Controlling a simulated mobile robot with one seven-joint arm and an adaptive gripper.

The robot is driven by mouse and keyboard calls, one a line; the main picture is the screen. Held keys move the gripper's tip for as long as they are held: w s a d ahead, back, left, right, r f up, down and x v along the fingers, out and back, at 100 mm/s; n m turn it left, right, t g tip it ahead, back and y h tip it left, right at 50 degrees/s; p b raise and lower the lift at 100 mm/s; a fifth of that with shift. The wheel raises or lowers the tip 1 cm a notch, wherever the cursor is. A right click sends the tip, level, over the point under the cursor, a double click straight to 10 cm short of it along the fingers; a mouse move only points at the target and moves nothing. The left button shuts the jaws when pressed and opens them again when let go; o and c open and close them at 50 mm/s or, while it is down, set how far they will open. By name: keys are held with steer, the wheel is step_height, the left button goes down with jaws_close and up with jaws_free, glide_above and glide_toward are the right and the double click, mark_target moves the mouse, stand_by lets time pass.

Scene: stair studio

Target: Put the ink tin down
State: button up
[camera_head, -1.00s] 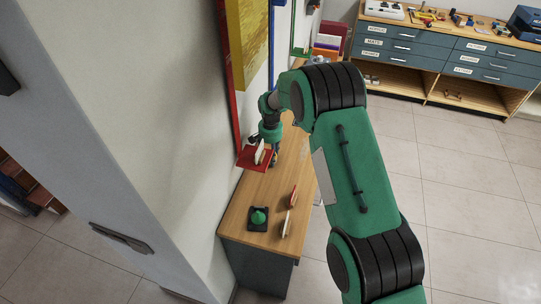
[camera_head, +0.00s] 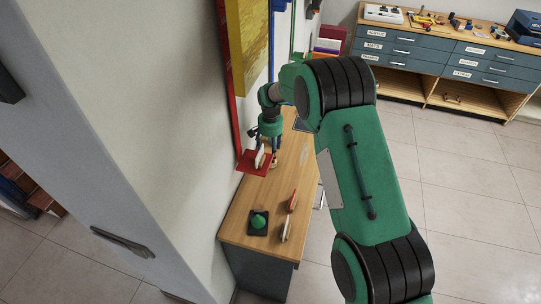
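My gripper (camera_head: 267,150) points down over the near part of the wooden bench, beside the wall. A pale, thin, upright shape, which looks like the ink tin (camera_head: 260,159), sits between its fingers and appears held. It is small and partly hidden by the fingers. A red square (camera_head: 246,161) lies directly behind and below it in the picture. I cannot tell whether the tin touches the red square or hangs above it.
On the bench (camera_head: 243,203), a dark square (camera_head: 252,229) bears a green rounded object (camera_head: 258,221). To its right are a red piece (camera_head: 292,201) and a pale piece (camera_head: 286,231). A drawer cabinet (camera_head: 430,58) stands at the back right. The wall borders the bench's left side.

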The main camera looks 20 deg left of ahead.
steer(key=shift+r, duration=0.9)
steer(key=shift+d+r, duration=0.15)
steer(key=shift+r, duration=0.15)
steer(key=s+d+r+t, duration=0.1)
steer(key=s+d+r, duration=0.3)
steer(key=d+r, duration=0.55)
steer(key=s+d+r+t, duration=0.1)
steer(key=s+d+r, duration=0.3)
steer(key=d+r, duration=0.55)
steer(key=s+d+r, duration=0.4)
steer(key=d+r, duration=0.2)
steer(key=r, duration=0.7)
steer(key=s+d+r+t, duration=0.1)
steer(key=s+d+r, duration=0.3)
steer(key=s+d, duration=0.6)
steer(key=s+d+r+t, duration=0.2)
steer(key=s+d+r, duration=0.35)
steer(key=s, duration=0.85)
steer(key=s+d+f, duration=0.3)
steer(key=s+d, duration=0.1)
steer(key=s, duration=0.5)
steer(key=shift+f+t, duration=0.25)
steer(key=shift+t, duration=0.05)
